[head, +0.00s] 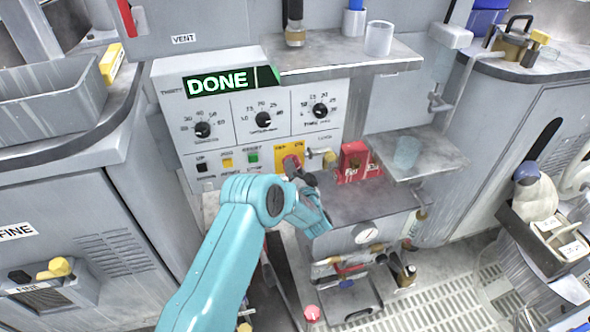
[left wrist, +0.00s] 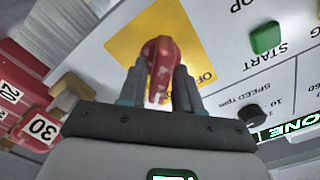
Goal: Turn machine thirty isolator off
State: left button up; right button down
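The machine's grey control panel (head: 222,112) has a green lit DONE display (head: 222,82), with small lettering beside it that seems to read THIRTY. Its isolator is a red handle (head: 291,163) on a yellow plate (head: 281,150). In the left wrist view the red handle (left wrist: 160,62) stands between my left gripper's fingers (left wrist: 160,90), which lie against its two sides with no clear gap. The yellow plate (left wrist: 125,45) shows behind it, with part of an OFF label at its lower right. My right gripper is in neither view.
Red blocks (head: 355,160) stand right of the isolator; in the left wrist view a red block (left wrist: 40,127) is marked 30. A START button (left wrist: 266,38) sits near the yellow plate.

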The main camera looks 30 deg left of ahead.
pick_arm(q)
grip_shut()
